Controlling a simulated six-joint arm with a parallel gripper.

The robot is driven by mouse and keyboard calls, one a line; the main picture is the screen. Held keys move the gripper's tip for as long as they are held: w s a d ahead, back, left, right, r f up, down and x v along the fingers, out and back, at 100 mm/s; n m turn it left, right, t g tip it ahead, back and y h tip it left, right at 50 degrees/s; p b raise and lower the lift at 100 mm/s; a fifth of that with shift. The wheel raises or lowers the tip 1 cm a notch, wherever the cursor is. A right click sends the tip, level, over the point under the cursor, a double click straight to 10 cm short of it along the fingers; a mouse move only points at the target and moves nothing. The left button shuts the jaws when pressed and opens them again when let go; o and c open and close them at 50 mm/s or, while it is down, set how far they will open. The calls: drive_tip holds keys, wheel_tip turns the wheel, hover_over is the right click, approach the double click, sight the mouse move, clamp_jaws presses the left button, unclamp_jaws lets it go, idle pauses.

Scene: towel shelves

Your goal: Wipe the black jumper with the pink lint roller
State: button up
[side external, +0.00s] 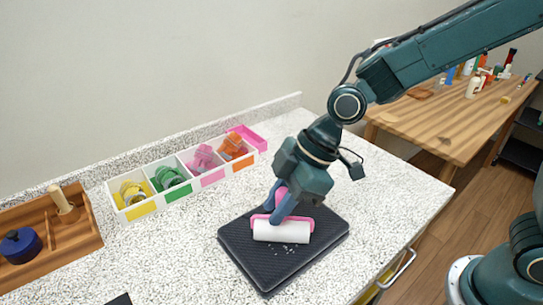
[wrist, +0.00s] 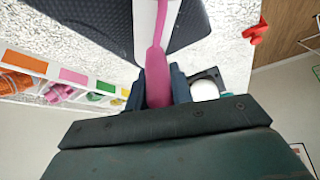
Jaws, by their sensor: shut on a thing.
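The pink lint roller (side external: 282,228) has a white roll (side external: 281,232) and a pink frame and handle. My gripper (side external: 279,206) is shut on its handle, above the black jumper. In the wrist view my gripper (wrist: 161,88) has a finger on each side of the pink handle (wrist: 157,75). The black jumper (side external: 321,221) is a dark, flat folded block on the speckled counter. The roll is at the jumper's middle and seems to touch it. Small pale specks of lint (side external: 283,250) lie on the jumper just in front of the roll. The jumper also shows in the wrist view (wrist: 95,18).
A white divided box (side external: 152,215) with coloured labels holds yellow, green, pink and orange items behind the jumper. A pink tray (side external: 252,138) is at its right end. A wooden tray (side external: 85,235) stands at left. The counter (side external: 395,200) is clear to the right.

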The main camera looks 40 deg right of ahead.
drive_tip(key=shift+a, duration=2)
drive_tip(key=shift+w+d, duration=0.1)
drive_tip(key=shift+w, duration=0.4)
drive_tip(key=shift+d, duration=6.4)
wheel_tip(320, 180, up, 8)
drive_tip(key=shift+r, duration=0.1)
